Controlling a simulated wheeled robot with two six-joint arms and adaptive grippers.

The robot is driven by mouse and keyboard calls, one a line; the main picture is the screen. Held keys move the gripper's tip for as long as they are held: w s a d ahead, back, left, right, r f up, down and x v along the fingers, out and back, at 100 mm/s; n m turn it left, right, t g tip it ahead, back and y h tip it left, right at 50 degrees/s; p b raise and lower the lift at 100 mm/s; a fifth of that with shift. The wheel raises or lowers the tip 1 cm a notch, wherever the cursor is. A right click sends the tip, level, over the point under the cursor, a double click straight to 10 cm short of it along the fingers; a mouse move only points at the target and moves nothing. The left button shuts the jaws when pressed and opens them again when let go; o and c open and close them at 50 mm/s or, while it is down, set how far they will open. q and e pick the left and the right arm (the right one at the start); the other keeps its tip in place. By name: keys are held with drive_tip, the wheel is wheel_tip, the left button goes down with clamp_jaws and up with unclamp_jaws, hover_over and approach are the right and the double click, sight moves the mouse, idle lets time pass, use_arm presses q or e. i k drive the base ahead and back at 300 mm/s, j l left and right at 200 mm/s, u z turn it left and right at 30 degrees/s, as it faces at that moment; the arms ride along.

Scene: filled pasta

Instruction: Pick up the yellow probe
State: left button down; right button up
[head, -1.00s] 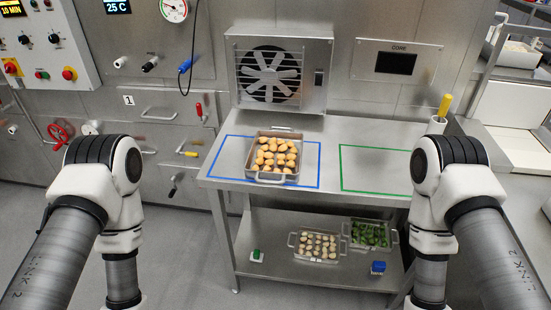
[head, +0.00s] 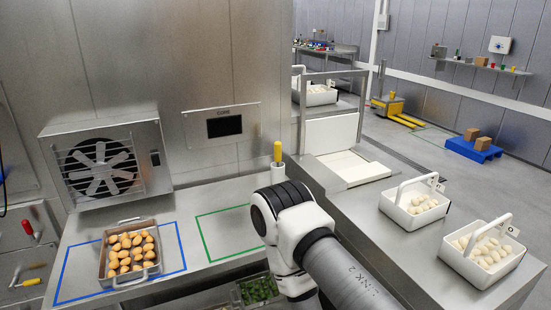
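The yellow probe (head: 278,152) stands upright in a small white holder (head: 278,172) at the back right corner of the steel table (head: 190,205). Its yellow handle shows above the holder; its lower part is hidden inside. My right arm stands in front of the table's right end, close below the probe in the picture, and no contact with it shows. Neither gripper is in view, and my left arm is out of the picture.
A tray of browned pasta (head: 130,255) sits in the blue outline. The green outline (head: 225,232) looks empty where visible. A fan unit (head: 104,165) and a dark CORE display (head: 224,126) are behind. White baskets (head: 415,206) stand on the right counter (head: 390,240).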

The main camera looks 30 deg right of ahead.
sight(278, 145)
drive_tip(key=i+j+z, duration=0.25)
drive_tip(key=z, duration=0.15)
drive_tip(key=i+j+z, duration=0.35)
